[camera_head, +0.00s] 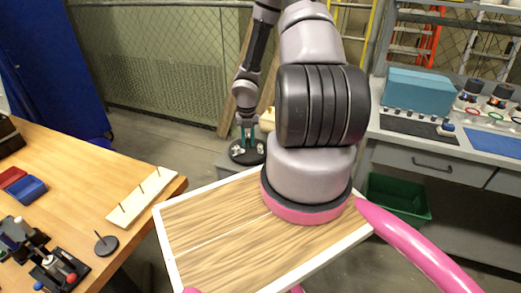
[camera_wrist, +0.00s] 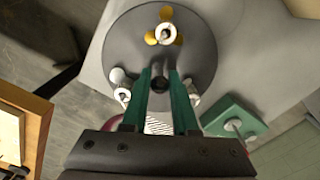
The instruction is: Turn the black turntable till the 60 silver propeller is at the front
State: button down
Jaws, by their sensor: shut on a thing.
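The black turntable (camera_wrist: 203,42) shows in the wrist view as a dark round disc on a grey surface. In the head view it is small, beyond my arm (camera_head: 247,158). A gold propeller (camera_wrist: 163,35) sits near its top edge in the wrist view. Pale silvery propellers stand at its left (camera_wrist: 122,93) and right (camera_wrist: 192,92), partly hidden by my fingers. No size labels are readable, so I cannot tell which is the 60. My gripper (camera_wrist: 160,74), with green fingers, is shut on the dark grey upright post (camera_wrist: 160,72) near the disc's middle.
A green block with a pale round part (camera_wrist: 233,123) lies right of the disc in the wrist view. In the head view, a wooden table (camera_head: 85,170) with pegs is left, a workbench (camera_head: 445,155) right. A white-edged wooden board (camera_head: 215,225) is in front.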

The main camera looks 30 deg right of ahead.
jog(key=c, duration=0.8)
grip_release()
jog(key=shift+o, duration=0.2)
jog(key=shift+r, duration=0.1)
jog(key=shift+r, duration=4.4)
jog(key=shift+r, duration=0.2)
jog(key=s+a+r+m+t+h, duration=0.1)
jog(key=s+r+m, duration=0.2)
jog(key=r+m, duration=0.8)
jog(key=s+a+r+m+t+h, duration=0.15)
jog(key=r+m, duration=0.55)
jog(key=r, duration=0.8)
jog(key=s+a+r+m+t+y, duration=0.2)
jog(key=s+a+r+m, duration=0.3)
jog(key=s+r+m, duration=0.2)
jog(key=s+a+r+m+t+y, duration=0.2)
jog(key=s+a+r+m, duration=0.4)
jog(key=s+r+m, duration=0.2)
jog(key=r+m, duration=0.1)
jog(key=m, duration=0.1)
jog(key=shift+m+t, duration=0.3)
jog(key=shift+t, duration=0.05)
